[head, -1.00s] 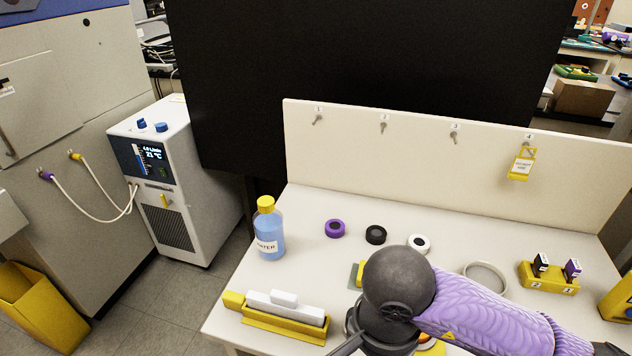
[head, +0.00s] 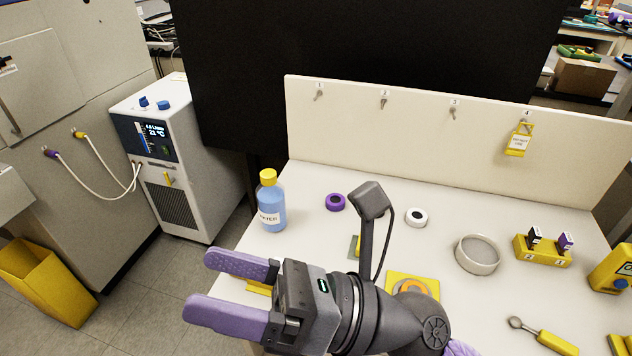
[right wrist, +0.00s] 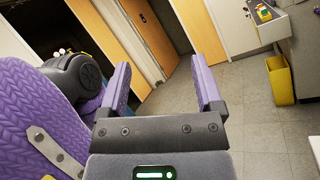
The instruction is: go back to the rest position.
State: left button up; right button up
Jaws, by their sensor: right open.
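My right gripper (head: 222,287) shows at the lower middle of the head view, with its two purple fingers spread apart and nothing between them. It points left, above the front left part of the white table (head: 395,200). In the right wrist view the gripper (right wrist: 164,84) is also open and empty, with floor and doors beyond it. The gripper and wrist hide most of the yellow holder at the table's front left. My left gripper is not in view.
A back panel (head: 420,130) has hooks and a yellow padlock (head: 517,146). A chiller (head: 182,160) and yellow bin (head: 45,285) stand left.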

jog(key=w+d+f+m+t+h, duration=0.1)
jog(key=w+d+m+t+h, duration=0.5)
jog(key=m+t, duration=0.65)
jog(key=w+d+f+m+t+h, duration=0.1)
jog(key=w+d+m+t+h, duration=0.45)
jog(key=m, duration=1.15)
jog(key=s+d+f+m+g+h, duration=0.1)
jog(key=d+f+m+g+h, duration=0.1)
jog(key=d+f+m+h, duration=0.4)
jog(key=s+d+f+m+g+h, duration=0.1)
jog(key=d+f+m+g+h, duration=0.1)
jog(key=f+m+h, duration=0.4)
jog(key=s+d+f+m+g, duration=0.1)
jog(key=s+f+g, duration=0.3)
jog(key=s+f, duration=0.6)
jog(key=s+d+f+m+g, duration=0.1)
jog(key=s+f+g, duration=0.4)
jog(key=s+f, duration=0.5)
jog(key=s+d+f+m+g, duration=0.2)
jog(key=s+f+g, duration=0.3)
jog(key=s+f, duration=0.6)
notch_tip(320, 180, down, 12)
jog(key=shift+d+r+y, duration=0.15)
jog(key=shift+d+y, duration=0.3)
jog(key=shift+d, duration=0.05)
